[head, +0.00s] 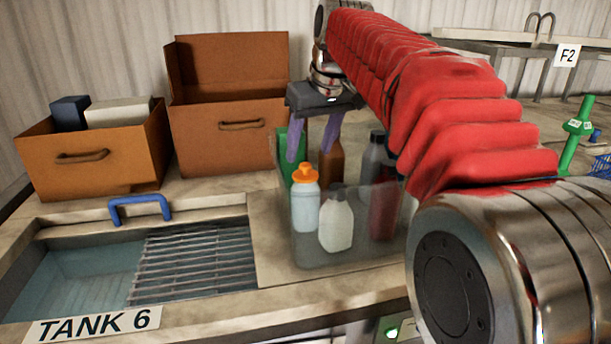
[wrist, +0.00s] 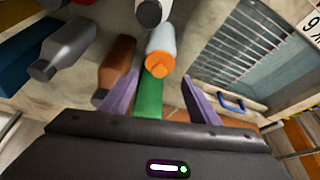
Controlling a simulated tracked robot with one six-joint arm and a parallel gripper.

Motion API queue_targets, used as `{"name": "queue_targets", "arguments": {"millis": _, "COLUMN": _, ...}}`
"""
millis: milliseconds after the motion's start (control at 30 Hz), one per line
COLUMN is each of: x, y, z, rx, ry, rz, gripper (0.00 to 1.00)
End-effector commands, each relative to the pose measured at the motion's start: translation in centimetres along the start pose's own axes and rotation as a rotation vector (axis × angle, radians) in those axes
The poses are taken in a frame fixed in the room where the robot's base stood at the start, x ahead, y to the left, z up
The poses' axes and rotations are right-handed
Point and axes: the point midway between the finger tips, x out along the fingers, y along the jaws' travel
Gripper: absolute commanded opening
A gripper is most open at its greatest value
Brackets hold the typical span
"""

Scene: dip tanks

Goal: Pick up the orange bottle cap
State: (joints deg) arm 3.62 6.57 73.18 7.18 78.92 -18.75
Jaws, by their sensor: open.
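The orange bottle cap (head: 305,173) sits on top of a pale blue-white bottle (head: 306,208), which stands upright in a clear bin (head: 355,255). In the wrist view the orange cap (wrist: 157,65) lies near the middle, with its bottle (wrist: 161,38) above it. My gripper (head: 313,150) is open, with two purple fingers pointing down above and behind the cap in the head view. Its fingers (wrist: 157,95) show apart in the wrist view, with the cap beyond them and nothing held.
Beside the bottle are a white bottle (head: 336,222), a brown bottle (head: 331,165), a grey bottle (head: 374,155) and a green one (head: 290,150). Tank 6 (head: 90,270) with a grate (head: 195,262) is at left. Two brown boxes (head: 225,140) stand behind.

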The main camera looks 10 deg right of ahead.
Motion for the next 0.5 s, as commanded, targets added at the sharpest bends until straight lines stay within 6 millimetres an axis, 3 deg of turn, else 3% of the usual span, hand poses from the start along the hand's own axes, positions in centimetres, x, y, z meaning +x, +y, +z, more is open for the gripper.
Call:
{"name": "queue_targets", "arguments": {"millis": 133, "x": 1.17, "y": 0.03, "z": 0.03, "rx": 0.001, "ry": 0.000, "rz": 0.000, "gripper": 0.56}}
{"name": "queue_targets", "arguments": {"millis": 500, "x": 1.44, "y": 0.04, "z": 0.02, "rx": 0.001, "ry": 0.000, "rz": 0.000, "gripper": 0.56}}
